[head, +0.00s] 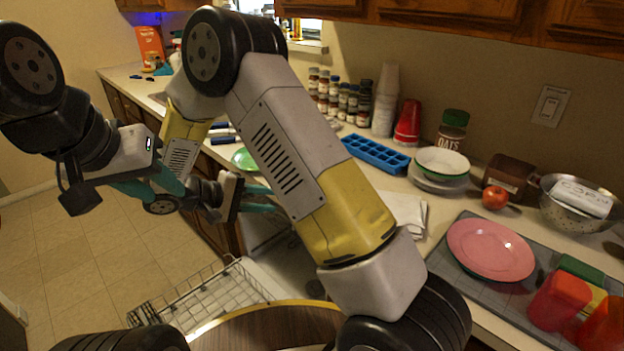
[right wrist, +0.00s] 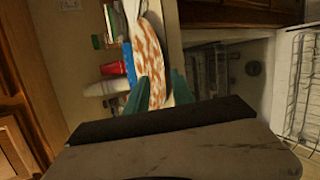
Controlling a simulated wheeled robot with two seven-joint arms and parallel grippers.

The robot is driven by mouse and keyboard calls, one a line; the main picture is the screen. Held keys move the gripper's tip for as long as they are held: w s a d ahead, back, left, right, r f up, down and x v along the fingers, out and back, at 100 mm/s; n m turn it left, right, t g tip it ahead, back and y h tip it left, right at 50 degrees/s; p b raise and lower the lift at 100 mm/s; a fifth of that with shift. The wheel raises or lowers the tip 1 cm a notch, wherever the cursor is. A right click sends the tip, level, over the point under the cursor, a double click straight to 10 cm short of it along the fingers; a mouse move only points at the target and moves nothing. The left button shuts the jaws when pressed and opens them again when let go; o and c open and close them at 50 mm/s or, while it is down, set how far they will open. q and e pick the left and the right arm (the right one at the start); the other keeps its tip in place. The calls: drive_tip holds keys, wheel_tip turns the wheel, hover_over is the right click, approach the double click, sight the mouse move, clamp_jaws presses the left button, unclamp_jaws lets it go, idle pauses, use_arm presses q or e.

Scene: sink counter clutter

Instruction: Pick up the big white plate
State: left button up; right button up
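White plates (head: 438,184) are stacked under a white bowl (head: 442,161) with a green rim on the counter; I cannot tell which one is the big white plate. My right gripper (head: 262,200) is low over the counter's front edge, left of that stack and apart from it. In the right wrist view its teal fingers (right wrist: 158,95) are spread apart. An orange-and-white patterned oval (right wrist: 150,66) shows between and beyond them; I cannot tell whether they touch it. In the head view my right arm hides it. My left gripper (head: 150,188) is open and empty above the floor.
A pink plate (head: 491,250) lies on a grey mat at right, near red cups (head: 556,301). A blue ice tray (head: 376,154), a colander (head: 583,208) and an apple (head: 495,197) stand behind. An open dishwasher rack (head: 205,300) is below.

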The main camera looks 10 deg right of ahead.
drive_tip(key=x, duration=0.7)
drive_tip(key=shift+s+f, duration=0.2)
drive_tip(key=shift+f, duration=0.15)
drive_tip(key=shift+d, duration=0.1)
clamp_jaws()
idle(1.0)
